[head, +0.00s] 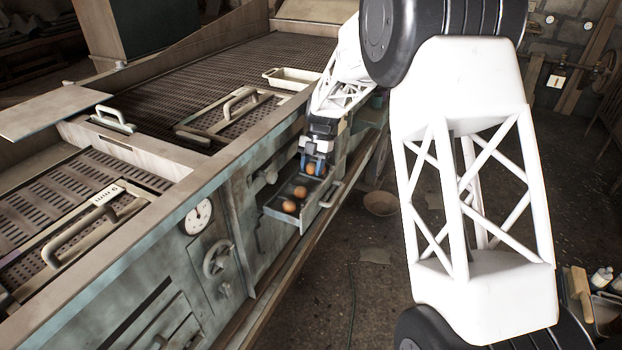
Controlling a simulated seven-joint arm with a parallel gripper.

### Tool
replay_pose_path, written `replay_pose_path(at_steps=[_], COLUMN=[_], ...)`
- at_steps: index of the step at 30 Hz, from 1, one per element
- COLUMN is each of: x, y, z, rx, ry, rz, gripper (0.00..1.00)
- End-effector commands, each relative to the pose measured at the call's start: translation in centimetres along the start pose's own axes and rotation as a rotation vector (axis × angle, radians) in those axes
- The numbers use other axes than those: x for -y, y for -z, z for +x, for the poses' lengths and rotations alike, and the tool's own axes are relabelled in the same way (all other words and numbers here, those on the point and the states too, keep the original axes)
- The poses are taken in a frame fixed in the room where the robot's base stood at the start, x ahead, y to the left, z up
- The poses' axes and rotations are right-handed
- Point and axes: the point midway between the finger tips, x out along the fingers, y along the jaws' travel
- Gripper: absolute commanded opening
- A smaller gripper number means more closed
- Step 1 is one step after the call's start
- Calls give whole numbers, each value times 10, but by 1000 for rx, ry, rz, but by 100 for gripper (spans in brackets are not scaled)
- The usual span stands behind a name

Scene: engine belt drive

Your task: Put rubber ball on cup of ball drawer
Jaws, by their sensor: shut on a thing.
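The ball drawer (272,209) is pulled out from the front of the machine, at the centre of the head view. Two orange-brown balls (289,206) (300,192) sit inside it, one behind the other. My gripper (313,168) points down over the back part of the drawer. It is shut on a third orange-brown rubber ball (310,169), which shows between its fingers. I cannot tell whether this ball touches the drawer. The cups under the balls are too small to make out.
The drawer's handle (331,194) sticks out to the right. The machine's front has a gauge (197,217) and a handwheel (218,259). A bowl (381,203) lies on the floor to the right. A white tray (291,79) stands on the machine top.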

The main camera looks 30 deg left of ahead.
Motion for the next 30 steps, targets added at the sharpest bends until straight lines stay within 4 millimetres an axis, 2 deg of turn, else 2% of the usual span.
replay_pose_path(at_steps=[17,25,30], x=[0,0,-4], y=[-5,-16,-18], z=[10,37,42], rx=[3,1,3], ry=[-2,-1,-2], rz=[-1,0,-1], gripper=[18,18,18])
